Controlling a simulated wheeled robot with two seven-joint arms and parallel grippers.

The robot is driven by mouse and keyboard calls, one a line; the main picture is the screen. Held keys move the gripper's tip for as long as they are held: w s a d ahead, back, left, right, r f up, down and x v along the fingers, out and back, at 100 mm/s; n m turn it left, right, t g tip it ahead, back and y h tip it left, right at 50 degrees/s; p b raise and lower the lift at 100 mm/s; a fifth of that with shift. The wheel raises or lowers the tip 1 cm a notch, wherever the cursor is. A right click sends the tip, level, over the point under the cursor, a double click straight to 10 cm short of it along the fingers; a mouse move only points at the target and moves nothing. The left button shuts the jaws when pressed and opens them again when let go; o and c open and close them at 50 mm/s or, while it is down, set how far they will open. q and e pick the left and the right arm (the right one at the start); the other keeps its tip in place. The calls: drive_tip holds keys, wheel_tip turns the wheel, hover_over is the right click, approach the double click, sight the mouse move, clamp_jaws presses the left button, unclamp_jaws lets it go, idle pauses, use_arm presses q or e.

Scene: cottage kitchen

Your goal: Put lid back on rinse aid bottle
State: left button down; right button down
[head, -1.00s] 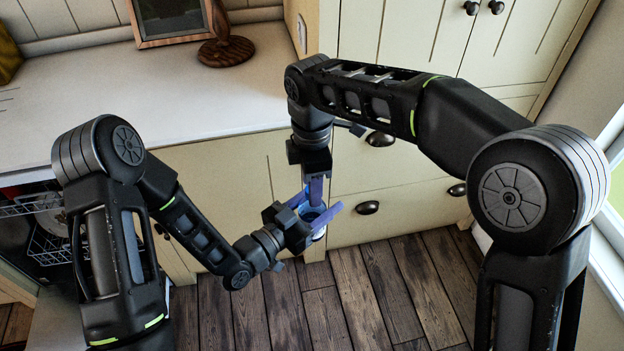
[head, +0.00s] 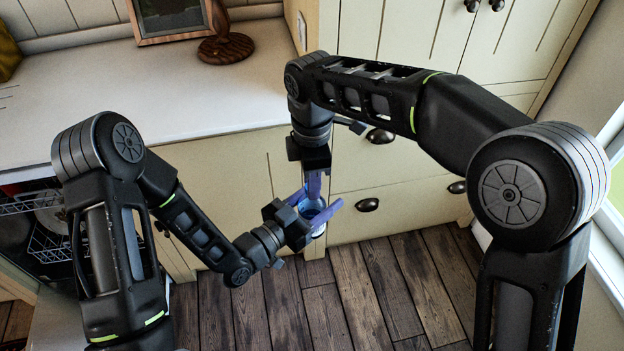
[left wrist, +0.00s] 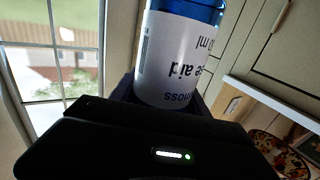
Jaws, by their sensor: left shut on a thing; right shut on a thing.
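The rinse aid bottle (head: 319,234) is small and partly covered by my grippers in the head view. In the left wrist view, the bottle (left wrist: 180,62) shows clear blue plastic and a white label reading "rinse aid". My left gripper (head: 320,212) is shut around its body and holds it in the air in front of the cabinets. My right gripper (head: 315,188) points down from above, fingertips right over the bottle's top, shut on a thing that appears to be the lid. The fingers hide the lid, so I cannot tell whether it touches the bottle neck.
A white countertop (head: 150,100) lies behind my left arm, with a picture frame and a wooden stand (head: 225,48) at its back. Cream drawers with dark handles (head: 367,205) are close behind the grippers. Dishwasher racks (head: 50,245) show at the left. The wooden floor (head: 345,290) is clear.

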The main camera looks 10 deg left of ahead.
drive_tip(key=m, duration=0.2)
drive_tip(key=shift+m, duration=0.4)
drive_tip(key=m, duration=1.4)
drive_tip(key=shift+m, duration=0.4)
drive_tip(key=c, duration=1.2)
unclamp_jaws()
drive_tip(key=shift+r, duration=2.25)
drive_tip(key=shift+c, duration=0.3)
